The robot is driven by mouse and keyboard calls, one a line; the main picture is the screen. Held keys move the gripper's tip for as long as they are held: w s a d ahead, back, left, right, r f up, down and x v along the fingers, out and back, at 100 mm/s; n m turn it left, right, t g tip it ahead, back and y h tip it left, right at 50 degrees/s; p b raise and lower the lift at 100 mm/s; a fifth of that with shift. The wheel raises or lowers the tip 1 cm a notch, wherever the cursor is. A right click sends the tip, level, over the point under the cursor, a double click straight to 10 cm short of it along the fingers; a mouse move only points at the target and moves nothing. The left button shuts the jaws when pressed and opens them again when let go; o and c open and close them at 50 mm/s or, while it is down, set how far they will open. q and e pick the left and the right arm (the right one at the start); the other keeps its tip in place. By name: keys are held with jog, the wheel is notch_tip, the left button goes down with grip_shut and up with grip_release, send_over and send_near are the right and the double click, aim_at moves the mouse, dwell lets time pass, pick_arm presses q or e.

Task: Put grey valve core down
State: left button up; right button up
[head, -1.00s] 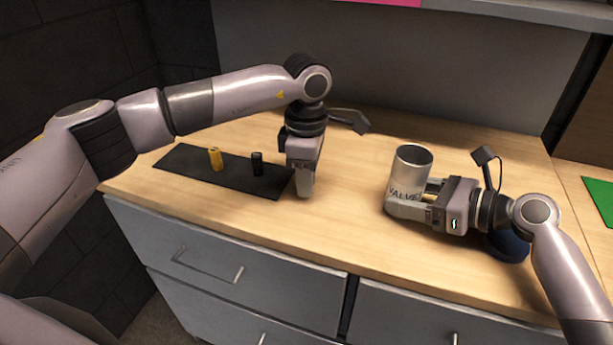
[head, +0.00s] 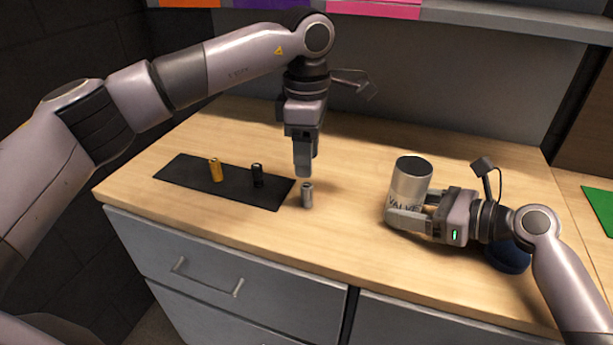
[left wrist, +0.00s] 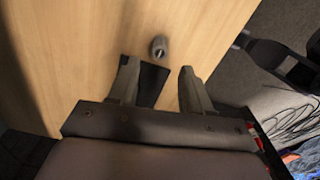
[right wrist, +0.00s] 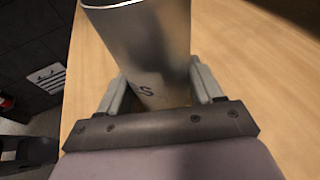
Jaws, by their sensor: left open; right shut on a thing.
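The grey valve core (head: 307,195) stands upright on the wooden tabletop, just right of the black mat (head: 226,186). It also shows in the left wrist view (left wrist: 158,48), beyond the fingertips. My left gripper (head: 304,172) is open and empty, pointing down above the core and apart from it; its fingers show spread in the left wrist view (left wrist: 157,75). My right gripper (head: 408,220) is shut on a silver can marked "VALVES" (head: 411,180), which appears upright; the can fills the middle of the right wrist view (right wrist: 145,45).
A yellow core (head: 215,170) and a black core (head: 257,175) stand on the mat. A dark blue round thing (head: 510,257) lies behind my right wrist. A green sheet (head: 604,205) is at far right. The table between the grey core and can is clear.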

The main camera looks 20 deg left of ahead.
aim_at(306, 185)
pick_arm(q)
notch_tip(306, 185, up, 3)
jog(key=shift+f, duration=0.1)
jog(key=shift+o, duration=0.5)
jog(key=shift+s+d+r, duration=0.1)
jog(key=shift+r, duration=0.6)
notch_tip(306, 185, down, 12)
grip_shut()
